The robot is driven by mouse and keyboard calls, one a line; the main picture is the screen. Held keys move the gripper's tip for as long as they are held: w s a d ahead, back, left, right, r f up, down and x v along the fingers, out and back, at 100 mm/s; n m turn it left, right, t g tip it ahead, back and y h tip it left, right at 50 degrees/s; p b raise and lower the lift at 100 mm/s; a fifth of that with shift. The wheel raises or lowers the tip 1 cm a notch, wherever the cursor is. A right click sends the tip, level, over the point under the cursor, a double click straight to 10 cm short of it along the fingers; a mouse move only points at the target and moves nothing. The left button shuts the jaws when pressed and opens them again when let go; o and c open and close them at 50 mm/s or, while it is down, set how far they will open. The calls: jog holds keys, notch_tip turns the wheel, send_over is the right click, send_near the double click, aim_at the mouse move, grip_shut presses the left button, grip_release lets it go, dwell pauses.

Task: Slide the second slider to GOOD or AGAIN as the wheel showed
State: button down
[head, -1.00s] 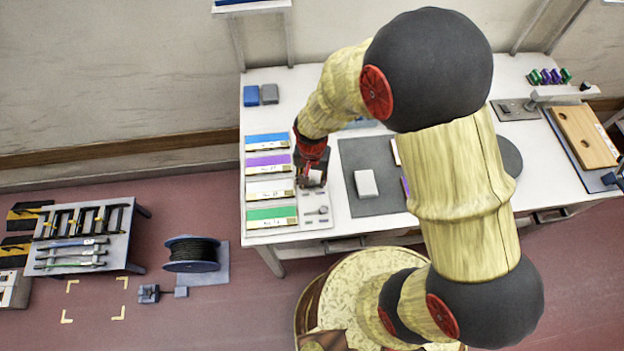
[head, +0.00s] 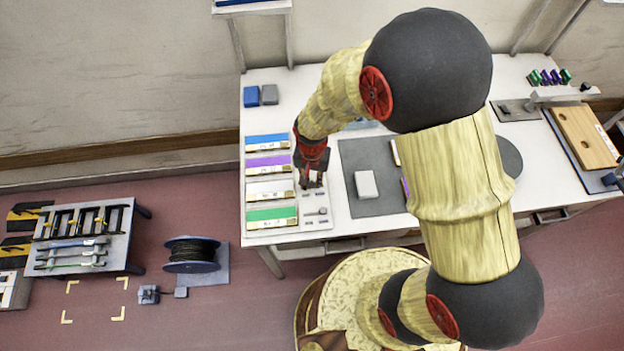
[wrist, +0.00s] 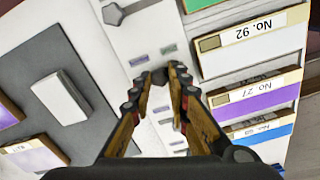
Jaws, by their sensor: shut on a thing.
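The slider panel (head: 318,221) is a pale plate at the front left of the white bench, right of the coloured cards. It also shows in the wrist view (wrist: 128,38), with a dark-grey knob (wrist: 113,14) on a slot. My gripper (head: 312,186) points down at the panel. In the wrist view its fingers (wrist: 160,76) are closed together on a small grey slider knob, mostly hidden between the tips. The wheel's showing cannot be made out.
Cards in blue, purple, white and green (head: 270,214) stand close left of my gripper. A grey mat (head: 372,204) with a pale block (head: 366,184) lies to the right. A wooden board (head: 582,135) lies at the bench's far right.

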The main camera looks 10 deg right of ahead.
jog(key=shift+d, duration=0.15)
dwell(0.3)
jog(key=shift+d, duration=1.2)
jog(key=shift+a, duration=0.1)
jog(key=shift+s, duration=0.1)
jog(key=c, duration=1.7)
grip_release()
jog(key=shift+r, duration=0.1)
notch_tip(320, 180, up, 12)
jog(key=shift+f, duration=0.1)
